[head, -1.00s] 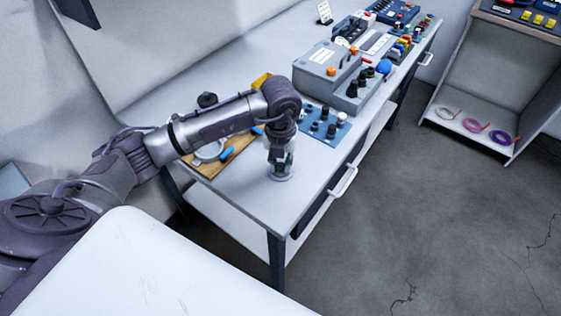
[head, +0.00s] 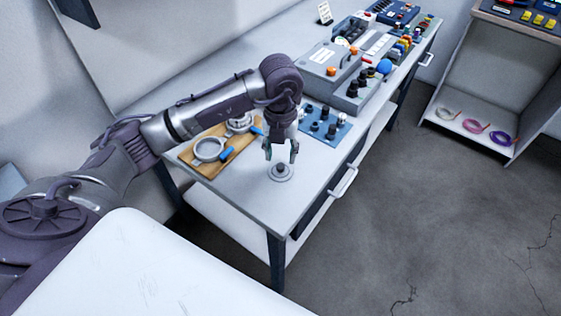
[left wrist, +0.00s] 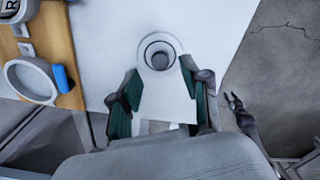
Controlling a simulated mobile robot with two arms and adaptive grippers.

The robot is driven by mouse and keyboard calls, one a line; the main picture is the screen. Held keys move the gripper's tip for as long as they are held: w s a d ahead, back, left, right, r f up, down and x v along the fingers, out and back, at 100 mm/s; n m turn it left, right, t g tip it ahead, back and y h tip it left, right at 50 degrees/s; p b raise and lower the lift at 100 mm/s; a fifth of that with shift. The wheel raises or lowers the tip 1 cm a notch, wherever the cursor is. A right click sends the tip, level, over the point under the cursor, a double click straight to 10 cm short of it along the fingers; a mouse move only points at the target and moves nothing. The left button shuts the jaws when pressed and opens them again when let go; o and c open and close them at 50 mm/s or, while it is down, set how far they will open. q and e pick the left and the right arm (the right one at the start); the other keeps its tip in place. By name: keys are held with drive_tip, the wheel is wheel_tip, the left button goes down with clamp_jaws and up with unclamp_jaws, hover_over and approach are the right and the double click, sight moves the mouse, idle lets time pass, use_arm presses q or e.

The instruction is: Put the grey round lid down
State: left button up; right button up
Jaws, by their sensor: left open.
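The grey round lid (head: 281,173) lies flat on the white table (head: 236,196), near its front edge, with its small knob facing up. In the left wrist view the lid (left wrist: 160,55) shows just beyond the fingertips. My left gripper (head: 281,151) is open and empty above the lid, apart from it, pointing down. Its two green-padded fingers (left wrist: 158,92) are spread apart in the left wrist view.
A wooden board (head: 206,165) with grey round ring fixtures and blue handles lies to the left of the lid. A blue plate with dark knobs (head: 325,128) and a grey box (head: 326,65) stand farther back. The table's front corner is clear.

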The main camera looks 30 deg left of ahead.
sight(281, 166)
use_arm(q)
wheel_tip(281, 166, up, 8)
drive_tip(key=shift+f, duration=0.2)
idle(0.4)
